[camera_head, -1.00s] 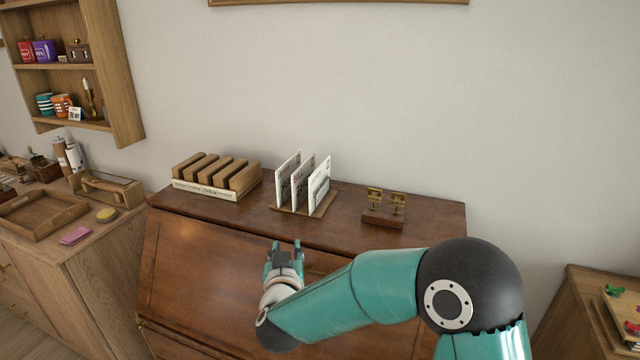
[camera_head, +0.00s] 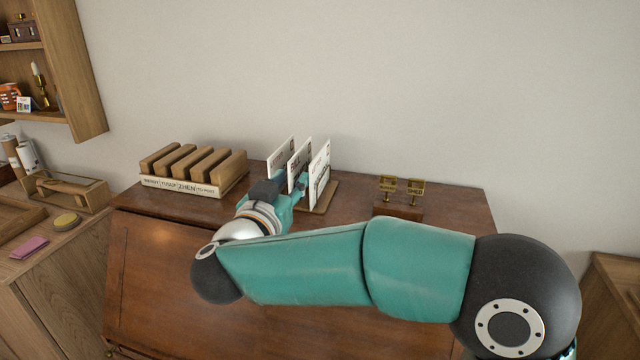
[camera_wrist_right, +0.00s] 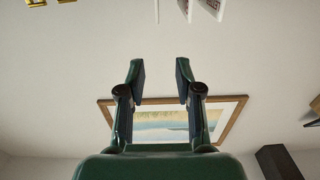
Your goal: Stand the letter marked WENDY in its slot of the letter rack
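Three white letters stand upright in a row on a small wooden stand (camera_head: 322,205) on the desk: a left one (camera_head: 279,160), a middle one (camera_head: 299,165) and a right one (camera_head: 320,170). Their writing is too small to read surely. The letter rack (camera_head: 180,187) is to their left, with wooden dividers and a pale name strip; its slots look empty. My right gripper (camera_head: 284,186) is at the near side of the letters, partly overlapping them. In the wrist view its fingers (camera_wrist_right: 160,82) are apart with nothing between; letters (camera_wrist_right: 207,8) show at the top edge. My left gripper is out of view.
A small brass stand with plates (camera_head: 400,200) is right of the letters on the desk top (camera_head: 455,205). A wall shelf (camera_head: 85,80) and a side cabinet with a wooden box (camera_head: 68,190) are at the left. The wall behind is bare.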

